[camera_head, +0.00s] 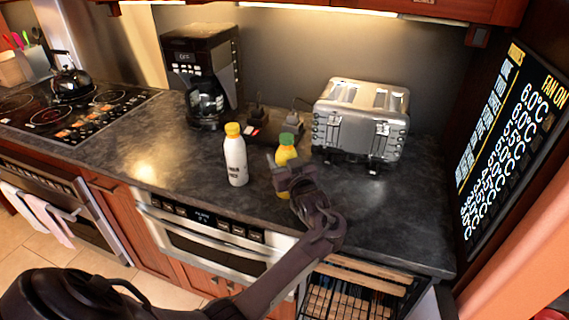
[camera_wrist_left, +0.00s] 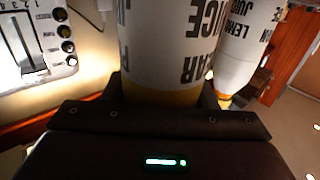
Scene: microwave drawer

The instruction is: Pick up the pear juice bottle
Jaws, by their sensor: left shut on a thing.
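The pear juice bottle (camera_head: 286,153) is yellow with a green cap and stands upright on the dark counter in the head view. My left gripper (camera_head: 289,182) is around its body and hides much of its front and lower part. In the left wrist view the pear juice bottle (camera_wrist_left: 165,45) appears upside down, with a white label, dark letters and a yellow band. It is between the fingers of my left gripper (camera_wrist_left: 165,95), which is shut on it. I cannot tell whether its base touches the counter. My right gripper is not in view.
A white lemon juice bottle (camera_head: 236,160) with a yellow cap stands just left; it also shows in the left wrist view (camera_wrist_left: 243,45). A silver toaster (camera_head: 360,120) is behind right, a coffee maker (camera_head: 203,75) behind left. The counter's front edge (camera_head: 215,205) is near.

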